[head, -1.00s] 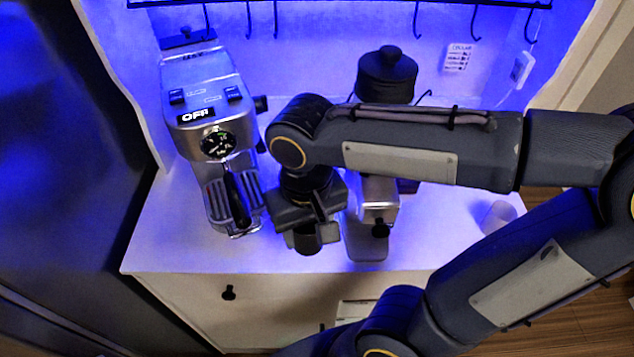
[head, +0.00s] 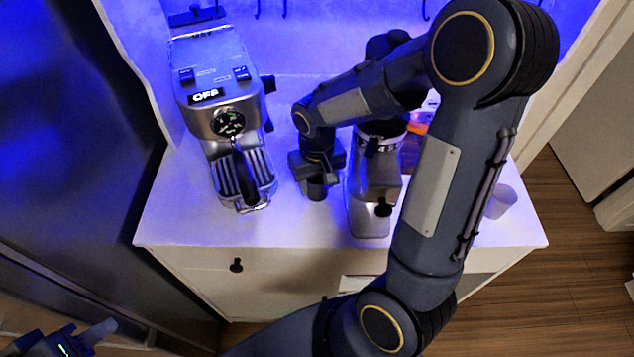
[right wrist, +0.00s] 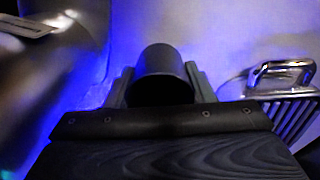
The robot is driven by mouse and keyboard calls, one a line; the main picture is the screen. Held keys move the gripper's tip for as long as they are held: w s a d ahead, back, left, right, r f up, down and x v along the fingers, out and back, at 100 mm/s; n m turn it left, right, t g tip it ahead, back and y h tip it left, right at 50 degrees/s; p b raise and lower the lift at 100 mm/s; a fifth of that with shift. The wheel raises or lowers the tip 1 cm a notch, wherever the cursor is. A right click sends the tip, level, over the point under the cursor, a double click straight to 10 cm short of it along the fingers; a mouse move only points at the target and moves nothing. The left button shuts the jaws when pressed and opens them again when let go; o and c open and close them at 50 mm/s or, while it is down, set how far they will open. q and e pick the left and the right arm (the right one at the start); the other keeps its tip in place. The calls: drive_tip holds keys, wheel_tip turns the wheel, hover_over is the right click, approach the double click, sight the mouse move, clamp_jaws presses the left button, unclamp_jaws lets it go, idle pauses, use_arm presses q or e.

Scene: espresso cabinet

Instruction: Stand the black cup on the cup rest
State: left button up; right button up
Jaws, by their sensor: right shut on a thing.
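The black cup (head: 317,189) is between the jaws of my right gripper (head: 317,172), low over the white counter; I cannot tell if it touches the counter. In the right wrist view the cup (right wrist: 160,75) sits between both fingers. The slatted metal tray at the foot of the espresso machine, which I take as the cup rest (head: 262,168), is left of the cup and apart from it. Its slats also show at the right of the right wrist view (right wrist: 297,112). My left gripper (head: 75,340) is at the bottom left corner, partly cut off, away from the counter.
The silver espresso machine (head: 210,80) stands left, its dark handle (head: 243,178) jutting over the tray. A metal grinder (head: 374,185) stands close right of my right gripper. A pale cup (head: 501,202) is at the counter's right. The counter front left (head: 185,215) is clear.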

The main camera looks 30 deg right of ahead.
drive_tip(key=shift+f, duration=0.6)
drive_tip(key=shift+f, duration=0.1)
drive_tip(key=shift+f+b, duration=0.2)
drive_tip(key=shift+b, duration=0.1)
drive_tip(key=o, duration=1)
drive_tip(key=shift+r, duration=0.15)
drive_tip(key=shift+o, duration=0.2)
